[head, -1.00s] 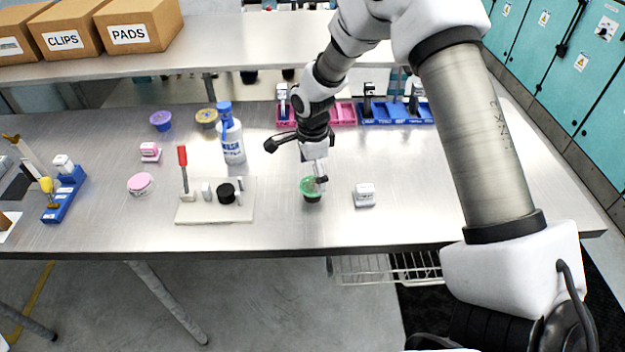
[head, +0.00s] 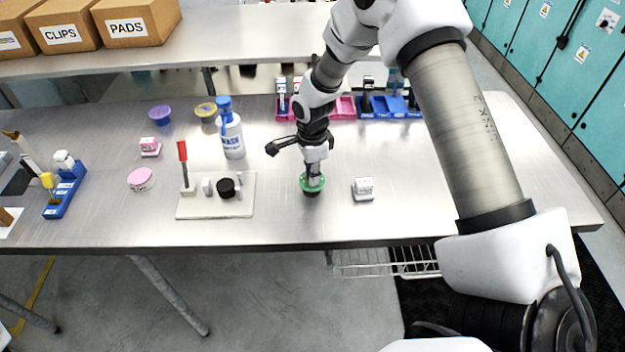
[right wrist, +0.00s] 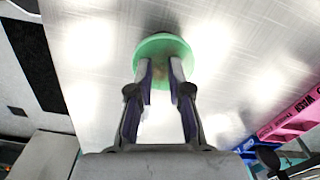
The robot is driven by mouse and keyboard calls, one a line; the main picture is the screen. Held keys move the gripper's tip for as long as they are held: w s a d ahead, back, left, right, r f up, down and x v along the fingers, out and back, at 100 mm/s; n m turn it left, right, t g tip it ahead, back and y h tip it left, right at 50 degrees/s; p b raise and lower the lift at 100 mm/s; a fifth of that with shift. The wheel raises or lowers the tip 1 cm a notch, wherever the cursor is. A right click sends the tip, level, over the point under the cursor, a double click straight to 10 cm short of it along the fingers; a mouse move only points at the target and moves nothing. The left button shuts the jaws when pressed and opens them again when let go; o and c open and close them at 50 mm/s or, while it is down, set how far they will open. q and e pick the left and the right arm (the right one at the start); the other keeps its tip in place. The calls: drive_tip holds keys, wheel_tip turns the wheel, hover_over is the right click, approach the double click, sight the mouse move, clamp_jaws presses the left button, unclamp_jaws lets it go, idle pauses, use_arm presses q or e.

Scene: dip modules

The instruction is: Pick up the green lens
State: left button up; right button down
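The green lens (head: 303,184) is a round green piece with a dark lower part. It stands on the steel table, right of the pale board. It also shows in the right wrist view as a green disc (right wrist: 163,42) beyond the fingertips. My right gripper (head: 314,181) points down at it from above. In the right wrist view the fingers (right wrist: 160,74) are apart, with their tips over the green disc and part of it showing between them. Whether they touch it I cannot tell. My left gripper is not in view.
A white block (head: 364,189) stands close to the right of the lens. The pale board (head: 206,209) with small parts and the white bottle (head: 232,139) are to its left. Pink (head: 345,108) and blue (head: 380,117) trays lie behind. Table at the right is clear.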

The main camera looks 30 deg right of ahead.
drive_tip(key=shift+s+f, duration=0.2)
drive_tip(key=shift+f, duration=0.1)
drive_tip(key=shift+w+d+r+b, duration=0.1)
drive_tip(key=shift+w+r+b, duration=0.2)
drive_tip(key=shift+r+b, duration=0.15)
drive_tip(key=shift+w+d+r+b, duration=0.1)
drive_tip(key=shift+r+b, duration=0.2)
drive_tip(key=shift+r, duration=0.25)
drive_tip(key=shift+w+d+r+b, duration=0.1)
drive_tip(key=shift+r+b, duration=0.15)
drive_tip(key=shift+r, duration=0.25)
drive_tip(key=s+a+r+b, duration=0.2)
drive_tip(key=s+a+b, duration=0.2)
drive_tip(key=s+a, duration=0.6)
drive_tip(key=s, duration=0.3)
drive_tip(key=shift+a, duration=0.2)
drive_tip(key=c, duration=1.8)
unclamp_jaws()
drive_tip(key=shift+w+d, duration=0.1)
drive_tip(key=shift+w, duration=0.05)
drive_tip(key=o, duration=1.4)
